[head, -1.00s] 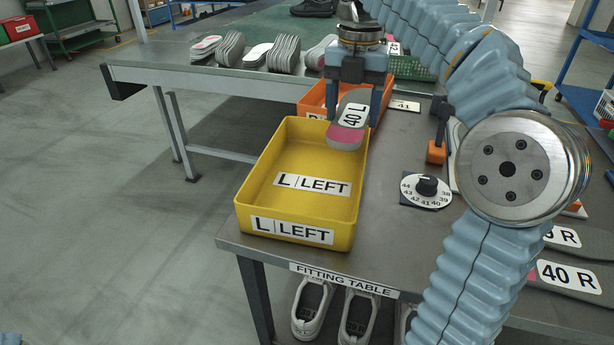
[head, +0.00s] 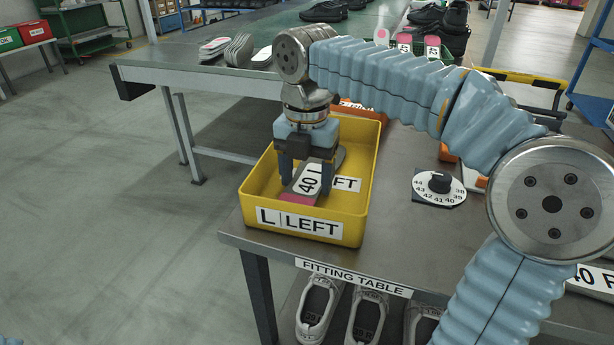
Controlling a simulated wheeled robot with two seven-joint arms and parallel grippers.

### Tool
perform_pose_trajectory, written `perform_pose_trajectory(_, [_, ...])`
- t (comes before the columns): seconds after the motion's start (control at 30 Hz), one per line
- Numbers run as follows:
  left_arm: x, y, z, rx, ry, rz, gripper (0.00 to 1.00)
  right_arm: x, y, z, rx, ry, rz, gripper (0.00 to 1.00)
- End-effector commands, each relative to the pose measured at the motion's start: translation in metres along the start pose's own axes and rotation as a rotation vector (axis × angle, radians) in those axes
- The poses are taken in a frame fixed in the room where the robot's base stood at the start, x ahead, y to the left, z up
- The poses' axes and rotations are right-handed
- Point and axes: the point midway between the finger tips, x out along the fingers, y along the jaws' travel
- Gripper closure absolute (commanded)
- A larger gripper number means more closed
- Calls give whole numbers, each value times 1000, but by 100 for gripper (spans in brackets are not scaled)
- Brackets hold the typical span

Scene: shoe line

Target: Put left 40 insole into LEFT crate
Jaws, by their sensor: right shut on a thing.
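The yellow LEFT crate (head: 365,205) stands on the fitting table near its left front corner. My right gripper (head: 306,188) points down inside the crate's outline. It is shut on the left 40 insole (head: 311,179), a grey insole with a pink end and a white "40 L" label. The insole lies over the crate's inside and covers part of the inner LEFT label. I cannot tell whether it touches the crate floor. My left gripper is not in view.
An orange crate (head: 352,106) stands behind the yellow one, mostly hidden by my arm. A size dial (head: 439,187) sits on the fitting table (head: 400,240) to the right. A green-topped bench (head: 190,75) with insoles and shoes runs behind. Shoes stand below the table.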

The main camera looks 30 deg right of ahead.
Motion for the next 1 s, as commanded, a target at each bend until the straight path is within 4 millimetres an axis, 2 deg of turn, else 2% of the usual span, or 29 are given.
perform_pose_trajectory(0.27, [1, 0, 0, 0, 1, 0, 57, 2, 0, 0, 0, 0, 0, 67])
perform_pose_trajectory(0.3, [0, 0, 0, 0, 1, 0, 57, 1, 0, 0, 0, 0, 0, 29])
perform_pose_trajectory(0.43, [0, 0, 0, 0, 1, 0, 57, 1, 0, 0, 0, 0, 0, 9])
perform_pose_trajectory(0.77, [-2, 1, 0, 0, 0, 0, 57, -3, 0, 0, 0, 0, 1, 8])
perform_pose_trajectory(0.87, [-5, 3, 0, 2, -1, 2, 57, -15, 0, 1, 1, -1, 2, 8])
perform_pose_trajectory(1.0, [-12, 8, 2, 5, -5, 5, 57, -46, 1, 1, 1, -2, 3, 8])
